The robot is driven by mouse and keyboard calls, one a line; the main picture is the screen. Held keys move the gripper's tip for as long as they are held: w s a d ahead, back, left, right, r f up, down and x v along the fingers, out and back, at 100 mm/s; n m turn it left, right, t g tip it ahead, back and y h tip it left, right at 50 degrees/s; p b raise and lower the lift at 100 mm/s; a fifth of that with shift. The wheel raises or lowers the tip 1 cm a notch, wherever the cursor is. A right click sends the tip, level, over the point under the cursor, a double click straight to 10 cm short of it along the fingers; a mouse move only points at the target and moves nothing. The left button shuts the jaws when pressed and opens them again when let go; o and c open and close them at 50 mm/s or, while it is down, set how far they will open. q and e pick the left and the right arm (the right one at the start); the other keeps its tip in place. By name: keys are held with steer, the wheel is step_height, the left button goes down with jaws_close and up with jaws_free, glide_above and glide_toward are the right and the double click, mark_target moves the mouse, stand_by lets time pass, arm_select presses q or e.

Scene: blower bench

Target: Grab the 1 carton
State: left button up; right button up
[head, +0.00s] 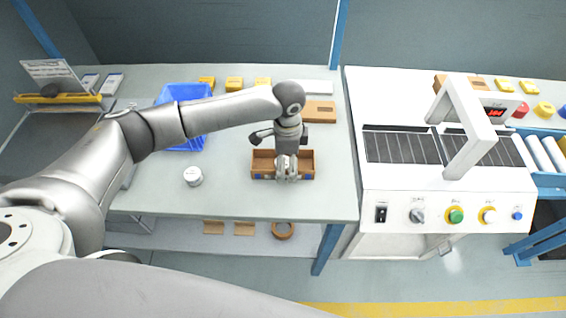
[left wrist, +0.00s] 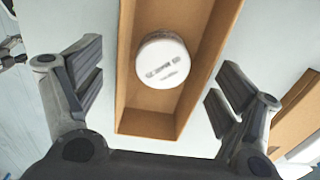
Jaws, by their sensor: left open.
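The carton (head: 306,172) is an open, brown, oblong box on the bench, below my left gripper (head: 287,172). In the left wrist view the carton (left wrist: 150,123) runs up between the two fingers, with a white round tub (left wrist: 163,60) with dark print inside it. My left gripper (left wrist: 158,82) is open, one finger on each side of the carton, with a visible gap to both walls. In the head view the gripper hides the carton's middle and the tub. My right gripper is not in view.
Another white tub (head: 193,176) stands left of the carton. A blue bin (head: 181,95), small yellow boxes (head: 234,84) and a flat brown box (head: 320,111) lie behind. The white machine (head: 447,187) stands to the right. Bench (head: 225,205) in front is clear.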

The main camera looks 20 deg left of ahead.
arm_select(q)
steer(key=shift+f, duration=0.3)
steer(key=c, duration=1.1)
steer(key=shift+w+r, duration=0.1)
steer(key=shift+r, duration=0.1)
